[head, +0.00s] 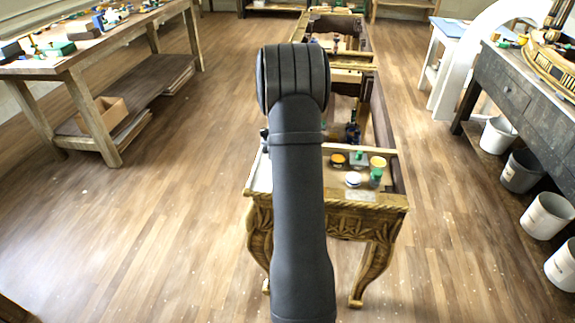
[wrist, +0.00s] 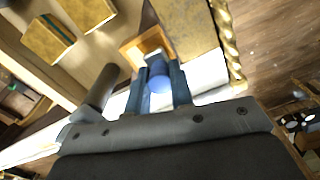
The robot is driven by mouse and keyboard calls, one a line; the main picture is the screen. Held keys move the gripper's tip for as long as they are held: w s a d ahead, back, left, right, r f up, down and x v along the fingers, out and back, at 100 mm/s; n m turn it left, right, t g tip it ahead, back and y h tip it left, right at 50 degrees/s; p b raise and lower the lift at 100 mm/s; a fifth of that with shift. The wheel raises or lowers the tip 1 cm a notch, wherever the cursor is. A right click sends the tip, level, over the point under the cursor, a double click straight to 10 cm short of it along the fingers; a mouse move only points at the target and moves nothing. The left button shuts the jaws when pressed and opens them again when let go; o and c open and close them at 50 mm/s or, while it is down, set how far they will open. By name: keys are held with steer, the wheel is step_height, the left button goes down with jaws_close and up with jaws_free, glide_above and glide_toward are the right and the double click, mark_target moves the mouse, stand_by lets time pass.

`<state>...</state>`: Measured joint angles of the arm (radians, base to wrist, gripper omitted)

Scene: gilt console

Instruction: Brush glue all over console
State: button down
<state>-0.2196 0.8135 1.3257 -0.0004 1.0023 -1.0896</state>
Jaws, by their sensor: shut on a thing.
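The gilt console (head: 335,222) stands in the middle of the head view, with carved, curved legs. Its gold rope-like edge (wrist: 230,45) shows at the right of the wrist view. My gripper (wrist: 163,72) is shut on a rounded blue thing in the wrist view, perhaps the handle of a brush (wrist: 159,84). Its far end and any bristles cannot be made out. My dark arm hides the gripper and part of the console in the head view. I cannot tell whether the held thing touches the console.
Several small jars and a green bottle (head: 376,177) stand on the console's near top. Open wooden frames (head: 376,110) run behind it. A cluttered workbench (head: 75,66) is at left; a grey bench (head: 520,95) with buckets (head: 522,170) is at right. The floor between is clear.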

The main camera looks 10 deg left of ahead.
steer(key=shift+a, duration=1.35)
steer(key=shift+d, duration=3)
steer(key=shift+w, duration=0.55)
steer(key=shift+a, duration=3.05)
steer(key=shift+d, duration=3.15)
steer(key=shift+a, duration=3.1)
steer(key=shift+w, duration=0.5)
steer(key=shift+d, duration=3)
steer(key=shift+a, duration=2.95)
steer(key=shift+d, duration=3.1)
step_height(320, 180, up, 8)
